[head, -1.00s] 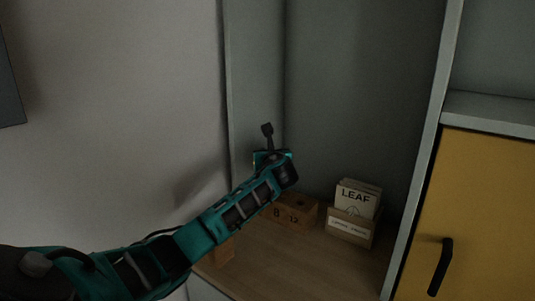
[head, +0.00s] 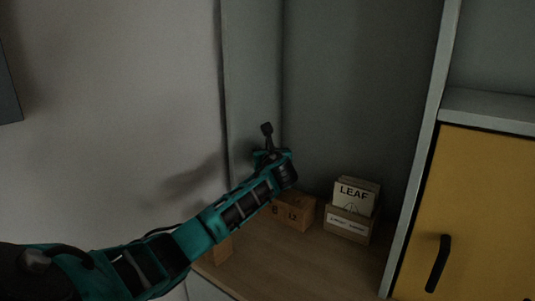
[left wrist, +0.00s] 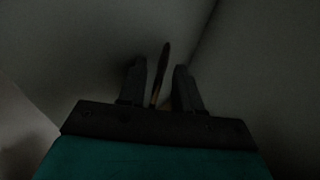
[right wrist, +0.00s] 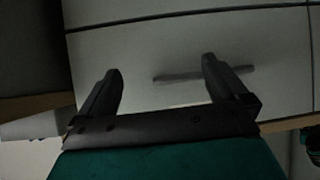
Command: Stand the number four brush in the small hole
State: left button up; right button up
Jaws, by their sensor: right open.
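A thin brush (left wrist: 165,60) with a dark tip and a faint gold-brown band shows between the fingers of my left gripper (left wrist: 160,82) in the left wrist view. Those fingers are fairly close together, but the picture is too dark to tell whether they touch the brush. In the head view my left gripper is mostly hidden by its own wrist, above the wooden worktop. A wooden block marked 8 and 12 (head: 292,215) stands below and behind that wrist, partly covered by it. My right gripper (right wrist: 162,82) is open and empty, facing pale cabinet fronts.
A wooden card box (head: 348,226) with LEAF cards stands right of the block. A smaller wooden piece (head: 222,250) sits at the worktop's left, partly behind my arm. An upright panel and a yellow door (head: 490,220) bound the right side. The worktop (head: 300,262) is clear in front.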

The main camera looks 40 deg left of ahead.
pick_arm(q)
jog(key=shift+s+a, duration=0.15)
jog(key=shift+a, duration=0.05)
jog(key=v, duration=1.3)
jog(key=shift+d, duration=0.15)
dwell(0.5)
